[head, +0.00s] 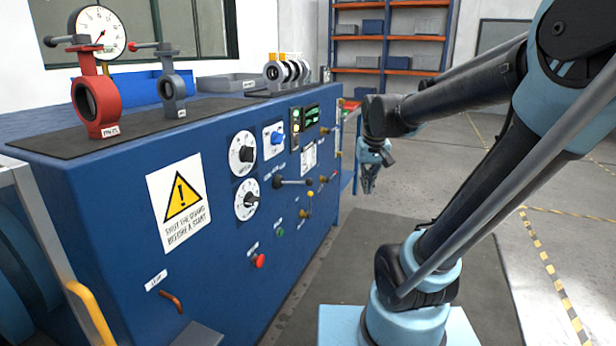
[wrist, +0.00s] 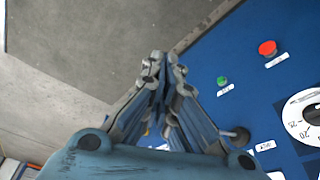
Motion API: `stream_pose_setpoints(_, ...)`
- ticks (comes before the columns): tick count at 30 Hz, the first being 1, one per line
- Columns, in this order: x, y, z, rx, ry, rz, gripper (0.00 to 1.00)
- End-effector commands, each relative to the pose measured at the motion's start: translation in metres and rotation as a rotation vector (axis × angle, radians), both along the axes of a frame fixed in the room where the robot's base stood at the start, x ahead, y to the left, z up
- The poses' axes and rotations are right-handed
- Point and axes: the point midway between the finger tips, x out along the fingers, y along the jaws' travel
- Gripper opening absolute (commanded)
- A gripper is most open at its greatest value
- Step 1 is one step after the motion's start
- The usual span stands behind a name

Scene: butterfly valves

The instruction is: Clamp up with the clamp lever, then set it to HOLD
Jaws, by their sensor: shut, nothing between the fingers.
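The blue machine front (head: 300,235) carries several levers. A dark horizontal lever (head: 293,182) with a label above it sits right of the dials. A small lever with a yellow knob (head: 310,194) is just below it, and a short brownish-red lever (head: 172,301) is at the lower left. The labels are too small to tell surely which is the clamp lever or where HOLD is. My gripper (head: 368,184) is shut and empty, pointing down, right of the panel and apart from it. In the wrist view my gripper (wrist: 163,60) partly hides a dark round knob (wrist: 240,136) on the panel.
A red button (head: 258,261) and a green button (head: 280,232) sit low on the panel, with two dials (head: 246,199) above. Red and grey butterfly valves (head: 97,105) stand on top. Open floor (head: 500,180) lies right of the machine; shelves (head: 385,70) stand behind.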

Motion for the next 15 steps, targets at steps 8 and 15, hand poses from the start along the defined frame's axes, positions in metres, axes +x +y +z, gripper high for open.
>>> stream_pose_setpoints(8, 0.084, 0.049, 0.024, 0.004, -0.020, 0.051, 0.00)
stream_pose_setpoints(15, 0.153, 0.102, 0.031, 0.011, -0.039, 0.093, 0.00)
